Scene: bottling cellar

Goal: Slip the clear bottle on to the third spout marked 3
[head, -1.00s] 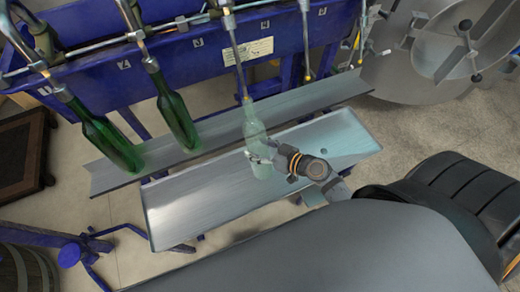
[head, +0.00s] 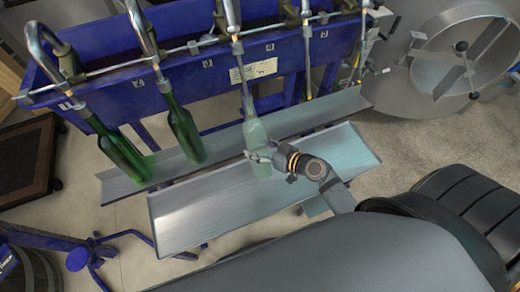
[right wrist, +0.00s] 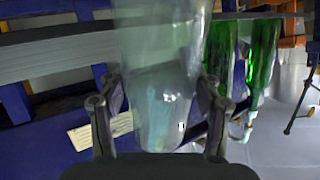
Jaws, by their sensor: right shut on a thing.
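The clear bottle (head: 256,133) hangs neck up under the third spout (head: 238,58), near the small 3 label on the blue filler. The spout's lower end overlaps the bottle's neck and looks to be inside it; the fine fit is too small to tell. My right gripper (head: 262,156) is shut around the bottle's lower body. In the right wrist view the clear bottle (right wrist: 160,85) stands between both fingers (right wrist: 160,108), and its mouth is out of frame. My left gripper is not in view.
Two green bottles (head: 122,155) (head: 184,132) hang on the two spouts to the left, over a narrow metal ledge (head: 220,145). A metal tray (head: 200,215) lies in front, below my right gripper. The spouts to the right are empty. A round steel vessel (head: 450,50) stands at the right.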

